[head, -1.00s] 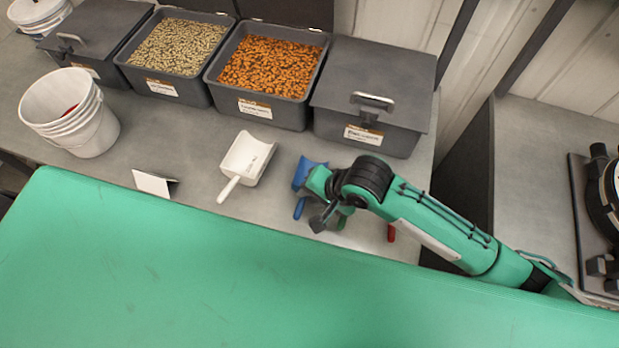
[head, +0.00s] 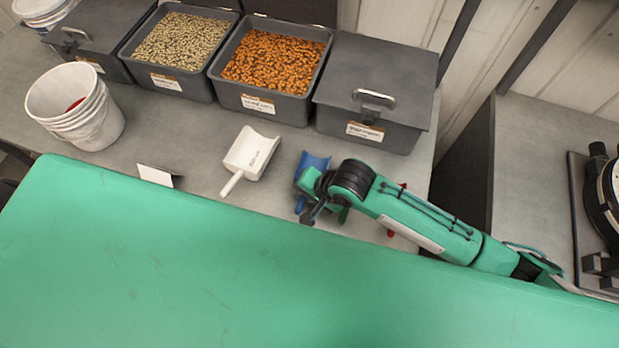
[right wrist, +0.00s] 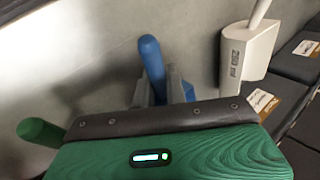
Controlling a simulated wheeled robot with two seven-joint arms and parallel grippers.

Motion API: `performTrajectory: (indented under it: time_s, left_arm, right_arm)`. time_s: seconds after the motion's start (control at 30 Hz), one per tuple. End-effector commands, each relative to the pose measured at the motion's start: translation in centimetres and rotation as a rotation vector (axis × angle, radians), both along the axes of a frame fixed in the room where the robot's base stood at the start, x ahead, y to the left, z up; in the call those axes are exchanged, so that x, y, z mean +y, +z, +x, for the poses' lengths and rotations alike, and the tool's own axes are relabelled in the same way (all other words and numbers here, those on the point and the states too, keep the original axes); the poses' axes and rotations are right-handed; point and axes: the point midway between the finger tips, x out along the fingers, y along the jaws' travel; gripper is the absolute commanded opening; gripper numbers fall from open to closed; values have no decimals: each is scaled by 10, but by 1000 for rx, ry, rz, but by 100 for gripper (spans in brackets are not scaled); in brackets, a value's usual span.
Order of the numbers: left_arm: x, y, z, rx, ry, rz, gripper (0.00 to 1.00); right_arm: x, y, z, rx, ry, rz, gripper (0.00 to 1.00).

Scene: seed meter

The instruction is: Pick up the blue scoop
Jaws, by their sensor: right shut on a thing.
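The blue scoop (head: 315,162) is on the grey counter side of the head view, right of the white scoop; my right arm partly covers it. My right gripper (right wrist: 160,88) is shut on its blue handle (right wrist: 151,58), which sticks out between the two fingers in the right wrist view. In the head view the fingers are mostly hidden behind my wrist. I cannot tell whether the scoop touches the counter. My left gripper is not in view.
The white scoop (head: 252,153) lies close left of the blue one. A green handle (right wrist: 40,132) and a red item (head: 390,233) are close by. Bins, one with orange pieces (head: 275,55), line the back. White buckets (head: 75,105) stand left.

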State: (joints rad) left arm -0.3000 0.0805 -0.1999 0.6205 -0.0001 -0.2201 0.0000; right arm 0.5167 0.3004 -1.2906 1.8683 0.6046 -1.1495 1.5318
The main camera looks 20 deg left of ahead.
Motion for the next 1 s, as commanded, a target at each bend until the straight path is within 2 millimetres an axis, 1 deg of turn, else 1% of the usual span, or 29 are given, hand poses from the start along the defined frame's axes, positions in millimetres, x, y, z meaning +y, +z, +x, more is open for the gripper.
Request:
performTrajectory:
  time_s: [0.17, 0.27, 0.37, 0.47, 0.8, 0.9, 1.0]
  left_arm:
    - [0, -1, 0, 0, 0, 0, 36]
    - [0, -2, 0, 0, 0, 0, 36]
    - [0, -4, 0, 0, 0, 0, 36]
    - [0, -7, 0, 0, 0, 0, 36]
    - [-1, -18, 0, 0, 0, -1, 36]
    - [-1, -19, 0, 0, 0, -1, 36]
    - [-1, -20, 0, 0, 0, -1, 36]
  right_arm:
    - [0, 3, 0, 0, 0, 1, 0]
    - [1, 10, 0, 0, 0, 1, 0]
    - [1, 24, 0, -1, 0, 4, 0]
    - [1, 44, 1, -3, 1, 3, 0]
    - [1, 142, 1, -5, 2, 5, 0]
    - [1, 164, 0, -4, 1, 4, 0]
    - [1, 181, 0, -2, 1, 3, 0]
